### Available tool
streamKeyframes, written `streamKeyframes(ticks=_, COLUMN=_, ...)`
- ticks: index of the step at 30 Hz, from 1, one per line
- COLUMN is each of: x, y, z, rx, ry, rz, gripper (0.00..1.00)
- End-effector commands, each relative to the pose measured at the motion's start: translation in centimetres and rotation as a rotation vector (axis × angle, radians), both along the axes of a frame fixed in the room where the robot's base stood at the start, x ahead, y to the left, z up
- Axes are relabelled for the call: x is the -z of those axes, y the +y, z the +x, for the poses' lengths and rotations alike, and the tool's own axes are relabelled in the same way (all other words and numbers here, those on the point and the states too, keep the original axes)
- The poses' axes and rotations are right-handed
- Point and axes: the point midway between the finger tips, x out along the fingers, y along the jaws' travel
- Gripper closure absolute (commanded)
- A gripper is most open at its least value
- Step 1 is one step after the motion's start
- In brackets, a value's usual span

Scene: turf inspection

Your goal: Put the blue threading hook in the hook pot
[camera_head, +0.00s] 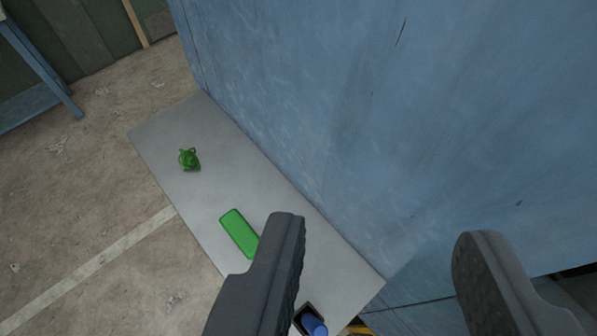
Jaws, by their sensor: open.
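My gripper (384,232) is open and empty, its two dark fingers wide apart in front of the blue wall. A blue rounded piece (314,324), possibly the threading hook's handle, shows at the bottom edge. It is at a small dark square-rimmed holder (301,309), which may be the hook pot. Whether the blue piece is inside the holder or in front of it, I cannot tell.
A grey shelf (222,185) runs along the blue wall (290,90). On it are a green rounded bar (239,232), partly behind my left finger, and a small green lumpy thing (189,159). A blue-legged stand (40,65) is at upper left. Concrete floor (90,200) lies left.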

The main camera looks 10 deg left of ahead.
Motion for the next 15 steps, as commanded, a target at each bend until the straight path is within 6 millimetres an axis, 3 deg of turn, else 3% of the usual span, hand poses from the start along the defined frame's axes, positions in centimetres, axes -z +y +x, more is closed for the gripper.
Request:
streamKeyframes(ticks=3, x=-4.6, y=-0.1, z=-2.2, rx=0.035, ry=-0.156, rz=0.062, gripper=0.58)
streamKeyframes(ticks=6, x=-6.9, y=-0.6, z=-3.3, rx=0.055, ry=-0.237, rz=0.101, gripper=0.58)
streamKeyframes(ticks=10, x=-8.4, y=-0.7, z=-4.1, rx=0.064, ry=-0.289, rz=0.124, gripper=0.58)
streamKeyframes(ticks=15, x=-8.6, y=-0.6, z=-4.2, rx=0.066, ry=-0.296, rz=0.129, gripper=0.58)
